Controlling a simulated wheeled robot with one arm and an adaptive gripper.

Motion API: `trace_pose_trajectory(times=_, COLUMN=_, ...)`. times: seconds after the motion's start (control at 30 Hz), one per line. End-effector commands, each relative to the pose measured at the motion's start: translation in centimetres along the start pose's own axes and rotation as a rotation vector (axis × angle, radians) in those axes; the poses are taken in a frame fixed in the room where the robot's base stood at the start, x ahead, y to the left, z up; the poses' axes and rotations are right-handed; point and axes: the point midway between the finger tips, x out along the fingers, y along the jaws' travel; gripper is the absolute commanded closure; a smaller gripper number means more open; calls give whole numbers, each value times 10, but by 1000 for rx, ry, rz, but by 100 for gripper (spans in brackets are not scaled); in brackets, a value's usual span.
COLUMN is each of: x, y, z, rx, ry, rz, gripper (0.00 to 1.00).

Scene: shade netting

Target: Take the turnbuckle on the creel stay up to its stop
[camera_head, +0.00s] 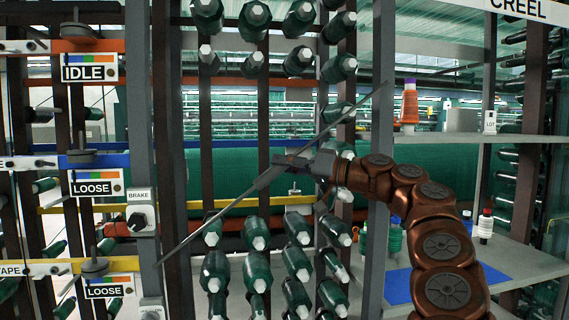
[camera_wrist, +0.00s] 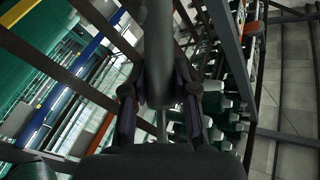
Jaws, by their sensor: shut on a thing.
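The creel stay (camera_head: 215,224) is a thin grey rod running diagonally from lower left to upper right in front of the bobbin rack. The turnbuckle (camera_head: 268,178) is a thicker dark body along its middle. My gripper (camera_head: 298,164) reaches it from the right and is shut on it. In the wrist view the turnbuckle (camera_wrist: 157,55) is a dark cylinder between the two fingers of my gripper (camera_wrist: 158,100), one finger on each side. A thinner rod (camera_wrist: 161,126) continues below it. The fingers hide part of the turnbuckle, and I cannot see its stop or thread clearly.
Green bobbins (camera_head: 258,272) fill the rack behind the stay. A grey post (camera_head: 379,170) stands right of my gripper, with shelves (camera_head: 470,138) beyond it. At left are a post with a BRAKE knob (camera_head: 138,220) and an IDLE sign (camera_head: 89,68) with two LOOSE signs below.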

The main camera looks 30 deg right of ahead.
Motion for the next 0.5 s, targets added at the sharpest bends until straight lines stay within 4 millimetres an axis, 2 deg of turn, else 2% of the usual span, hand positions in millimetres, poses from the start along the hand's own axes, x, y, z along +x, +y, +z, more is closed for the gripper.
trace_pose_trajectory(times=0.5, x=1, y=1, z=-3, rx=-129, ry=0, rz=-161, gripper=100)
